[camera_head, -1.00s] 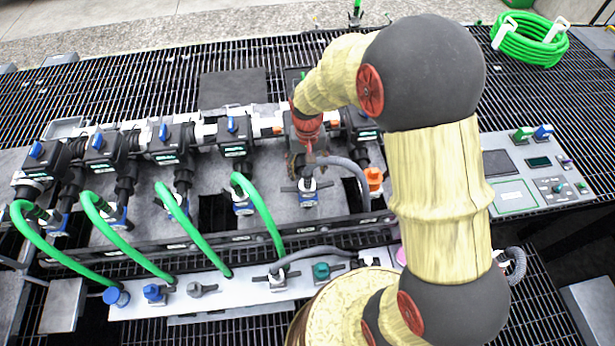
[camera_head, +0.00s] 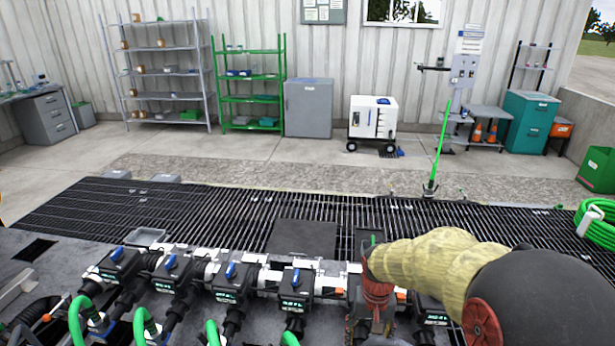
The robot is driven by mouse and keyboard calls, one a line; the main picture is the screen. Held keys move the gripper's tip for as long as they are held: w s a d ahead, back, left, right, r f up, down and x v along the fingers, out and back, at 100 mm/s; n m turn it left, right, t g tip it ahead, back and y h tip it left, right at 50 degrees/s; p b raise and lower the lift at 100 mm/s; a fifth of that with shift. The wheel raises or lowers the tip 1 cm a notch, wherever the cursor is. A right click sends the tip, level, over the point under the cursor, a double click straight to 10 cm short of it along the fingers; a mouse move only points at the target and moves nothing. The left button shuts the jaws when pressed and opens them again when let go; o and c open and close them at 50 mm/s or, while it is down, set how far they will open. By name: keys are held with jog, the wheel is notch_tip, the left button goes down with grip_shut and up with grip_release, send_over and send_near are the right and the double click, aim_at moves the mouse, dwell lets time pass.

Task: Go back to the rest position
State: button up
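My arm, in yellowish sleeves with dark round joints, comes in from the lower right of the head view. My gripper (camera_head: 374,325) points down at the valve manifold from its reddish-brown wrist, between the dark valve boxes. Its fingers are small, dark and partly cut off by the lower edge. I cannot tell whether they are open or shut, or touching anything. The manifold's valve boxes (camera_head: 232,282) with blue handles stand in a row to its left, and another box (camera_head: 430,310) is to its right.
Green hoses (camera_head: 145,325) rise at the lower left. Dark grating (camera_head: 220,208) lies behind the manifold. A coiled green hose (camera_head: 598,222) is at the right edge. Shelves (camera_head: 165,72), a grey cabinet (camera_head: 309,108) and a white wheeled unit (camera_head: 372,118) stand along the back wall, beyond open floor.

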jog(key=s+r+n+t, duration=0.1)
jog(key=s+r+t, duration=0.4)
jog(key=s+r, duration=1.4)
jog(key=shift+s+r+n+t, duration=0.4)
jog(key=shift+r, duration=0.95)
